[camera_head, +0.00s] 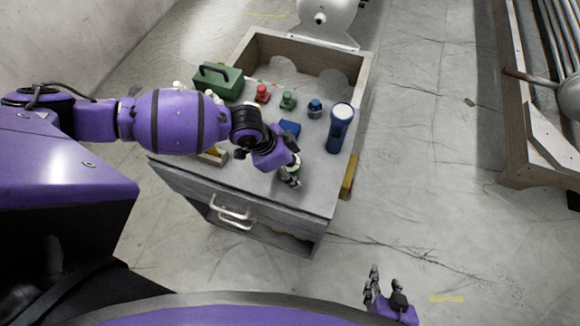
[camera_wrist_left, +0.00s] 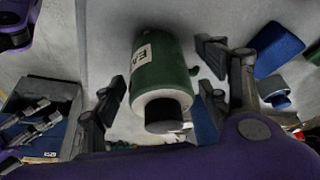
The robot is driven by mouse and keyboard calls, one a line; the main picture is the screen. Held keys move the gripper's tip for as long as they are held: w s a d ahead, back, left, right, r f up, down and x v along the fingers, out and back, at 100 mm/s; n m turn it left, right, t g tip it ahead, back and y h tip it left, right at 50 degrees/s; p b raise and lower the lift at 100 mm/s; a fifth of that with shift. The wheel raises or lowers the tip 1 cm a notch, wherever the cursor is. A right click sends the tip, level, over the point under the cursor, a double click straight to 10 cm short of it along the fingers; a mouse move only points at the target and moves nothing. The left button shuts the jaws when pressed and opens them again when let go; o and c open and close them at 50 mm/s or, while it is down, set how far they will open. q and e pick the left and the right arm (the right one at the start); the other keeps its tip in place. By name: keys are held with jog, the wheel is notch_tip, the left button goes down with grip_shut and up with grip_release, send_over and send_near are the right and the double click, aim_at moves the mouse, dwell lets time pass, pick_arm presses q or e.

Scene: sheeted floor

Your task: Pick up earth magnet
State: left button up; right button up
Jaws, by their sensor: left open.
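The green cylinder with a white label starting "EA" (camera_wrist_left: 160,66), which I take as the earth magnet, shows in the left wrist view. It has a white collar and a dark end. My left gripper (camera_wrist_left: 162,90) is open, with fingers on both sides of the cylinder and no clear grip on it. In the head view my left gripper (camera_head: 290,178) is low over the front right of the grey cabinet top (camera_head: 240,175); the cylinder is mostly hidden there. My right gripper (camera_head: 385,287) is open and empty, away from the cabinet.
On the cabinet top stand a green toolbox (camera_head: 217,82), a red item (camera_head: 262,93), a small green item (camera_head: 287,100), a small blue item (camera_head: 315,108), a blue block (camera_head: 290,128) and a blue flashlight (camera_head: 339,130). A wooden-rimmed tray (camera_head: 362,72) lies behind.

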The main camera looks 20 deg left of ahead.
pick_arm(q)
jog(key=shift+d+f, duration=0.1)
jog(key=shift+f, duration=0.15)
jog(key=shift+c, duration=1)
jog(key=c, duration=1.3)
pick_arm(e)
jog(key=shift+w+d, duration=0.15)
jog(key=shift+d, duration=0.05)
pick_arm(q)
jog(key=shift+r, duration=0.15)
